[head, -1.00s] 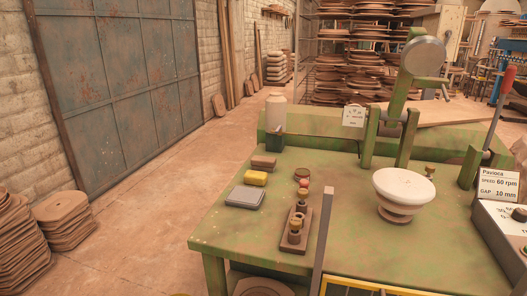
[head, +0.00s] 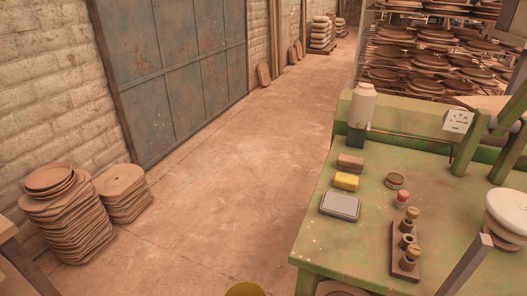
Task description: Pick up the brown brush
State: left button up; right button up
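A small brown block (head: 350,163), which may be the brown brush, lies on the green table near its left edge. It is behind a yellow block (head: 346,181); bristles cannot be made out at this size. Neither of my grippers shows in the head view.
The green table (head: 330,236) also bears a grey flat box (head: 340,206), a round tin (head: 395,181), a brown holder (head: 394,257) with small pieces, a pale bottle (head: 361,105) and a white bowl (head: 507,213). Stacked discs (head: 65,220) stand at left. The floor (head: 215,195) between is clear.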

aim_at(354, 165)
jog(key=i+j+u, duration=1.1)
jog(key=i+z, duration=0.3)
jog(key=i, duration=0.2)
jog(key=i+z, duration=0.35)
jog(key=i, duration=0.2)
jog(key=i+j+z, duration=0.3)
jog(key=i, duration=0.15)
jog(key=i+z, duration=0.25)
jog(key=z, duration=0.2)
jog(key=i+z, duration=0.2)
jog(key=z, duration=0.25)
jog(key=i+j+z, duration=0.15)
jog(key=z, duration=0.3)
jog(key=i+j+z, duration=0.25)
jog(key=z, duration=0.2)
jog(key=i+j+z, duration=0.15)
jog(key=z, duration=0.3)
jog(key=j, duration=0.1)
